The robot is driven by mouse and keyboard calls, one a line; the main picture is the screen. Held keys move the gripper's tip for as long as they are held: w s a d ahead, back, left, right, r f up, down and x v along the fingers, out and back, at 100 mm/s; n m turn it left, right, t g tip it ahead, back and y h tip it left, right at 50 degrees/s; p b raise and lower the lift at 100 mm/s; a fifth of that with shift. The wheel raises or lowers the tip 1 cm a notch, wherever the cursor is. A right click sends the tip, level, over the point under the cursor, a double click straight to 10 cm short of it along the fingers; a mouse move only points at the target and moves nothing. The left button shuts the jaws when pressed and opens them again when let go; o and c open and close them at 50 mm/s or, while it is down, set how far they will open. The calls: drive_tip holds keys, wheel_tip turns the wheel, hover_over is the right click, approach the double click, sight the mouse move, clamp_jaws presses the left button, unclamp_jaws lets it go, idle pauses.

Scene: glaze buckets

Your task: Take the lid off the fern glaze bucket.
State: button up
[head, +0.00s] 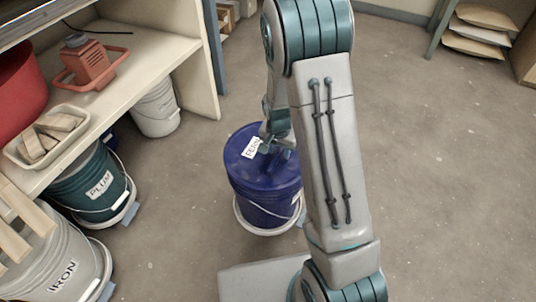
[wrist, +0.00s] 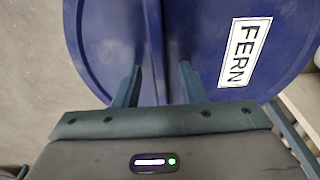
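The fern glaze bucket (head: 266,212) is dark blue and stands upright on the floor in the middle of the head view. Its blue lid (head: 240,166) sits on top, with a white label partly hidden by my arm. In the wrist view the lid (wrist: 100,45) fills the upper part, and its label reads FERN (wrist: 245,50). A raised blue grip (wrist: 153,50) runs across the lid's middle. My gripper (wrist: 160,78) is over the lid, its two fingers apart on either side of the grip. A gap seems to show beside the grip; contact is unclear.
The shelf holds a tray of blocks (head: 70,138) and a red-orange item (head: 88,62). Floor at right is clear.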

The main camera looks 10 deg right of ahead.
drive_tip(key=shift+f, duration=0.25)
clamp_jaws()
drive_tip(key=shift+r, duration=0.1)
